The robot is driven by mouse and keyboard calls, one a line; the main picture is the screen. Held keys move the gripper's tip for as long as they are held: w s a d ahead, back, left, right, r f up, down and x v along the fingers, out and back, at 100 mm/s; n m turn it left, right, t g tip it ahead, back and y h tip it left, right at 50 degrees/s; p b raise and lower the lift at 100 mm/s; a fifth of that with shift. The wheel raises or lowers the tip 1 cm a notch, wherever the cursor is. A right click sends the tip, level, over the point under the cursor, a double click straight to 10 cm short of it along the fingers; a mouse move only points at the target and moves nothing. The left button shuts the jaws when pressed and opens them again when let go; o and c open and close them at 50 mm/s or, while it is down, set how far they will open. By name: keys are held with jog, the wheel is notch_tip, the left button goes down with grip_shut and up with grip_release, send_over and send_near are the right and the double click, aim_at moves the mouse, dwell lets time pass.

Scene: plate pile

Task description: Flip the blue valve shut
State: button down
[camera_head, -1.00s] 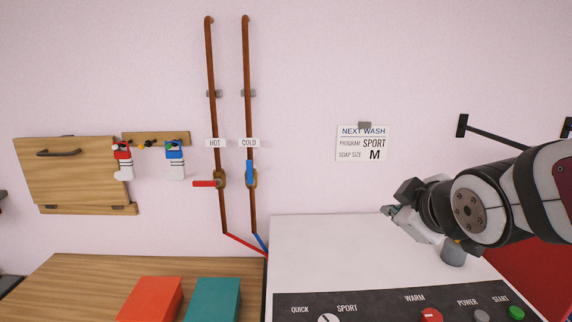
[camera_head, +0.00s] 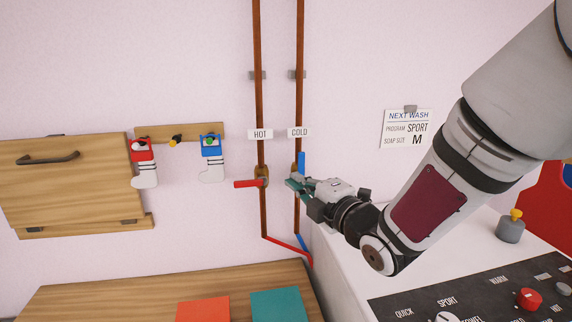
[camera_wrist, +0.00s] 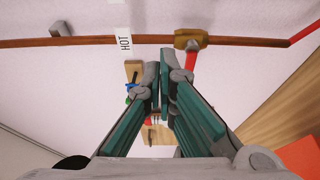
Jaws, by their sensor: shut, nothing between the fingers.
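The blue valve handle (camera_head: 301,162) is on the right-hand copper pipe, under the COLD label (camera_head: 299,132). The handle points upward along the pipe; its lower end and most of its brass body are hidden behind my fingers. My gripper (camera_head: 290,183) is shut and empty, with its teal fingertips right in front of or beside this valve. I cannot tell if they touch it. In the wrist view my fingers (camera_wrist: 159,85) are together, and the blue handle is not visible there.
The red valve handle (camera_head: 247,184) points left from the HOT pipe (camera_head: 260,90), close left of my fingertips. It also shows in the wrist view (camera_wrist: 190,58). The white washer top (camera_head: 345,260) lies below my arm. A wooden counter (camera_head: 110,300) stands at lower left.

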aim_at(301, 167)
dwell(0.3)
jog(key=w+a+p, duration=0.2)
jog(key=w, duration=0.7)
jog(key=shift+p, duration=0.3)
jog(key=shift+w, duration=0.15)
jog(key=shift+w+d+b, duration=0.1)
jog(key=shift+b, duration=0.25)
